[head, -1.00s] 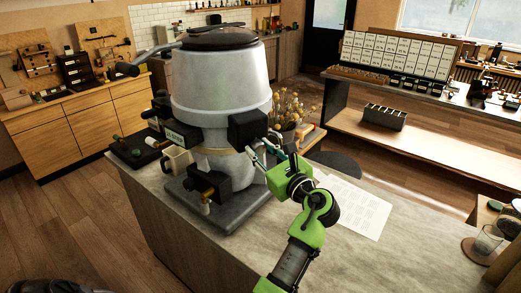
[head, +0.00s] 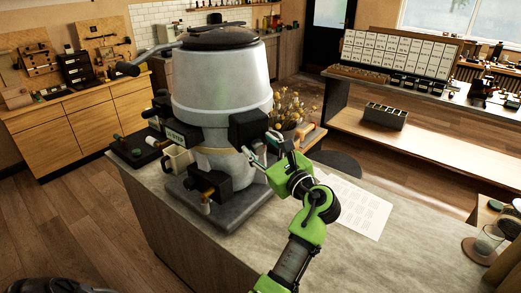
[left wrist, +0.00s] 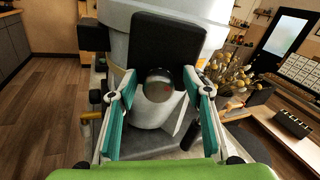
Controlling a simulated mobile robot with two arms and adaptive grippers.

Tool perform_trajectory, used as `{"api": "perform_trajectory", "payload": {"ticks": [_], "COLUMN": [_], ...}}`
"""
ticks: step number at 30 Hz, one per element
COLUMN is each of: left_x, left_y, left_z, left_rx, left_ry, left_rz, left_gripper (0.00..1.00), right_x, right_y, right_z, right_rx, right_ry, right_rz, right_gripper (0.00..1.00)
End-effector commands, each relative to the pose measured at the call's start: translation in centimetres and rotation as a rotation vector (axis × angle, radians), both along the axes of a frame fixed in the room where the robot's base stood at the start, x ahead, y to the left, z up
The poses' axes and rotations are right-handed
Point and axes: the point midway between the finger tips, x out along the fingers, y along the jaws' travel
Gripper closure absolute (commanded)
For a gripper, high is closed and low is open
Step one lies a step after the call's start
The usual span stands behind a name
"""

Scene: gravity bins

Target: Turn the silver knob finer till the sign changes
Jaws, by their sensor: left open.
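The silver knob (left wrist: 157,85) is round and shiny. It sits on the front of a black box (left wrist: 166,50) on the machine's side in the left wrist view. My left gripper (head: 264,147) is open at that box (head: 247,128) in the head view. In the wrist view its two teal fingers stand on either side of the knob, with visible gaps. In the head view the knob is not clearly visible. A small dark sign with pale lettering (head: 175,136) is on the machine's left side, too small to read surely. My right gripper is not in view.
The large grey machine (head: 220,85) stands on a dark base on the counter (head: 270,255). A cream mug (head: 178,160) stands at its left. A printed sheet (head: 358,205) lies right of my arm. Dried flowers (head: 288,108) stand behind the gripper.

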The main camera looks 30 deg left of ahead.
Motion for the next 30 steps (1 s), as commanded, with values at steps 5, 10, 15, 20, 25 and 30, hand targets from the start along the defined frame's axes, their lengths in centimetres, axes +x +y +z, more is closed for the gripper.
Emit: {"api": "perform_trajectory", "payload": {"ticks": [5,10,15,20,25,30], "left_x": [0.1,0.1,0.1,0.1,0.1,0.1], "left_y": [0.0,0.1,0.2,0.2,0.2,0.2], "left_z": [3.5,6.7,8.6,9.1,9.1,9.1], "left_rx": [-0.003,-0.002,-0.002,-0.002,-0.002,-0.001], "left_ry": [-0.009,-0.007,-0.003,-0.001,-0.001,-0.001], "left_rz": [0.0,0.0,0.001,0.001,0.001,0.001], "left_gripper": [0.55,0.55,0.55,0.55,0.55,0.55], "right_x": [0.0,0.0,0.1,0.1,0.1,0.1], "right_y": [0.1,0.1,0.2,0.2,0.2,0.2], "right_z": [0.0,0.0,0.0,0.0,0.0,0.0], "right_rx": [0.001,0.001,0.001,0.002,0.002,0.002], "right_ry": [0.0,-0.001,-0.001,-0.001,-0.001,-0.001], "right_rz": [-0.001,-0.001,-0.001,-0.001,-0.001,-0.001], "right_gripper": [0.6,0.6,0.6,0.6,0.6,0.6]}}
